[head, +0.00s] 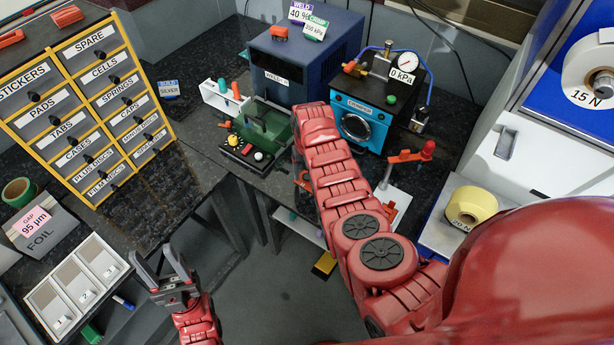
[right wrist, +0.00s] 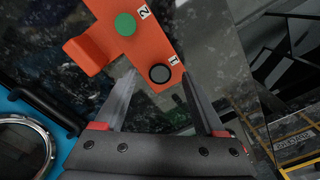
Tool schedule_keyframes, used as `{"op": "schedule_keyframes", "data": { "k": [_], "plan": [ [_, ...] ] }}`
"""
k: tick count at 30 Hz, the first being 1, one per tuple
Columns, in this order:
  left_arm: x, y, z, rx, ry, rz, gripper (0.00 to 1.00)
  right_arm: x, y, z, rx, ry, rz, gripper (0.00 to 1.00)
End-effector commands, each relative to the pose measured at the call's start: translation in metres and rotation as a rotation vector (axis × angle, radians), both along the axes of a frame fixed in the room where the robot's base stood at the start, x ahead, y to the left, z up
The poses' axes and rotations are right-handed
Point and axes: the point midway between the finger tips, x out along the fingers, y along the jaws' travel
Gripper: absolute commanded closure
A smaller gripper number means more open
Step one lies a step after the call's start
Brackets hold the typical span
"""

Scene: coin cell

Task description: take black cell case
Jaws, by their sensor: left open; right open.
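A dark round piece, which looks like the black cell case (right wrist: 160,74), sits at the spot marked 1 on an orange holder (right wrist: 108,45) in the right wrist view. A green round piece (right wrist: 125,24) sits at the spot marked 2. My right gripper (right wrist: 158,76) is open, with one finger on either side of the dark piece. I cannot tell whether the fingers touch the holder. In the head view my right arm hides the right gripper and the dark piece. My left gripper (head: 160,267) is open and empty, near the numbered white tray (head: 76,285).
A blue machine with a round window (head: 358,127) stands close to my right arm. A yellow drawer cabinet (head: 88,108) stands at the left.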

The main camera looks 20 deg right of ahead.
Motion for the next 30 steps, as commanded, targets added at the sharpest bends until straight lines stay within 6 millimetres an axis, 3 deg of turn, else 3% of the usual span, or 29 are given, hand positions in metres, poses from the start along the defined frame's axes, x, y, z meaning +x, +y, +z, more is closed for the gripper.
{"op": "schedule_keyframes", "data": {
  "k": [21,30],
  "plan": [
    [0.0001,0.0,-0.0051,0.0,0.0,0.0,0.5,0.0002,0.0,-0.0047,0.0,-0.001,0.0,0.28],
    [0.0,0.0,-0.005,0.0,0.0,0.0,0.5,0.0002,0.0001,-0.0047,0.0,0.0,0.0,0.82]
  ]
}}
